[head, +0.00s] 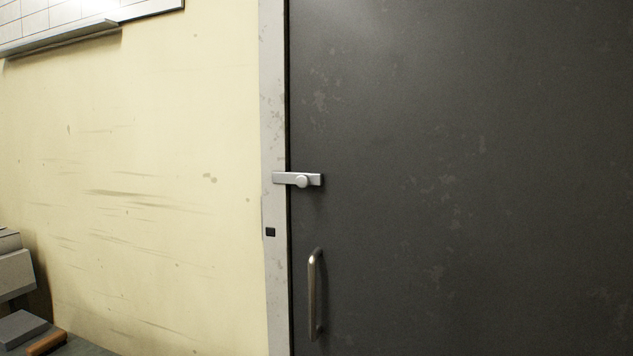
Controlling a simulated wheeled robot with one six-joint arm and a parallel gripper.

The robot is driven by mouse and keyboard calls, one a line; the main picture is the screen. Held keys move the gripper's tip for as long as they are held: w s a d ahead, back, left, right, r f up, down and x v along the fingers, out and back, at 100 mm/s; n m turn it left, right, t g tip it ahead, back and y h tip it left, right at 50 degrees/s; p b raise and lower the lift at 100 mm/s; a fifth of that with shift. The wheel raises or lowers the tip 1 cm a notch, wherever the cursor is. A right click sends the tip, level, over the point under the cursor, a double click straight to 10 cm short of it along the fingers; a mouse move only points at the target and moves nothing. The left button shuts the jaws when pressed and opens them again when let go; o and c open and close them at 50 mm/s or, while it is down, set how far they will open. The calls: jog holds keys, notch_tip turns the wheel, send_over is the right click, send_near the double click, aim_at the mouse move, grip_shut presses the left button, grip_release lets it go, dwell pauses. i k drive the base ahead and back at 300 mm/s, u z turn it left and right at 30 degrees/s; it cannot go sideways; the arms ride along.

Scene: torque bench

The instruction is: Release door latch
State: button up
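The door latch (290,179) is a light grey metal bar with a round knob (302,181), near the middle of the head view. It lies horizontal across the gap between the dark grey door (460,180) and the pale door frame (272,130). A dark plate shows behind its right end. A vertical metal pull handle (313,295) is on the door below the latch. The door looks shut against the frame. My gripper is not in view.
A small black fitting (270,232) sits on the frame below the latch. A cream wall (140,160) with scuffs fills the left. A whiteboard (55,20) hangs at the top left. Grey boxy items (15,275) and an orange-brown item (46,342) are at the lower left.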

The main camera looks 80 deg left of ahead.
aim_at(302, 180)
jog(key=k, duration=0.15)
jog(key=u, duration=3.2)
jog(key=k, duration=0.7)
jog(key=z, duration=0.5)
jog(key=i, duration=0.4)
jog(key=k, duration=0.55)
jog(key=z, duration=0.2)
jog(key=i, duration=1.1)
jog(key=u, duration=0.6)
